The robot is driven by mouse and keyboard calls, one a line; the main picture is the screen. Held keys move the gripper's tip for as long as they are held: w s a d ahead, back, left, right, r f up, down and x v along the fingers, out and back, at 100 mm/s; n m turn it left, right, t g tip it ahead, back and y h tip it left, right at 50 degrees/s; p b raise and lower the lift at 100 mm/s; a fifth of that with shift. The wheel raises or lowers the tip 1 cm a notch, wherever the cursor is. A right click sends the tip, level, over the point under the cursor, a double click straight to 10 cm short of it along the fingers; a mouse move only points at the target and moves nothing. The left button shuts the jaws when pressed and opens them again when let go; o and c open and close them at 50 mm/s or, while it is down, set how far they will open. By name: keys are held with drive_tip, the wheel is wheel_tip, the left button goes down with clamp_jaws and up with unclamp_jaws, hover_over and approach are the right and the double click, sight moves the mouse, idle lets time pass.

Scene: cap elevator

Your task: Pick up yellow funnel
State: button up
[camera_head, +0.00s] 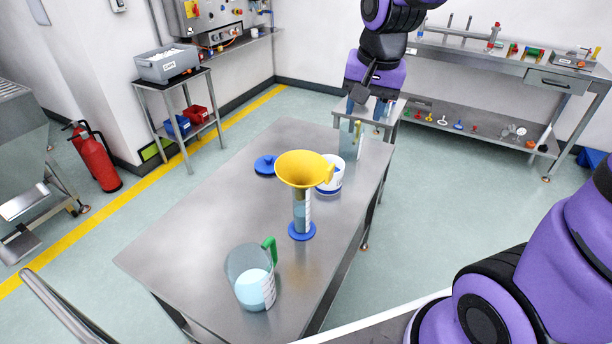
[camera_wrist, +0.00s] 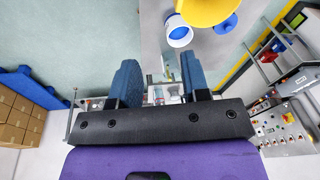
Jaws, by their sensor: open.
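The yellow funnel (camera_head: 302,168) sits upright in the top of a clear graduated cylinder (camera_head: 301,215) with a blue base, on the steel table (camera_head: 190,235). The funnel has a small side tab on its right rim. In the wrist view the funnel (camera_wrist: 208,10) shows at the top edge, partly cut off. My gripper (camera_head: 372,108) is beyond the far end of the table, apart from the funnel. In the wrist view its two blue-grey fingers (camera_wrist: 158,72) stand apart with nothing held between them.
A clear jug (camera_head: 250,278) with a green handle stands at the table's near end. A white tub (camera_head: 329,178) stands just behind the funnel, and a blue lid (camera_head: 265,165) lies to its left. Behind is a small steel stand (camera_head: 395,116) with labware. The table's left side is clear.

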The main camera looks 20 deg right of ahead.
sight(331, 166)
drive_tip(key=shift+w+a+f+m+g, duration=0.4)
drive_tip(key=shift+w+f, duration=0.75)
drive_tip(key=shift+f, duration=2.25)
drive_tip(key=shift+w+a+f+m+g, duration=0.15)
drive_tip(key=shift+w+a+f+m, duration=0.7)
drive_tip(key=shift+f, duration=2.5)
drive_tip(key=shift+w+a+f+m+g, duration=0.25)
drive_tip(key=shift+w+f, duration=1.15)
drive_tip(key=shift+f, duration=2)
clamp_jaws()
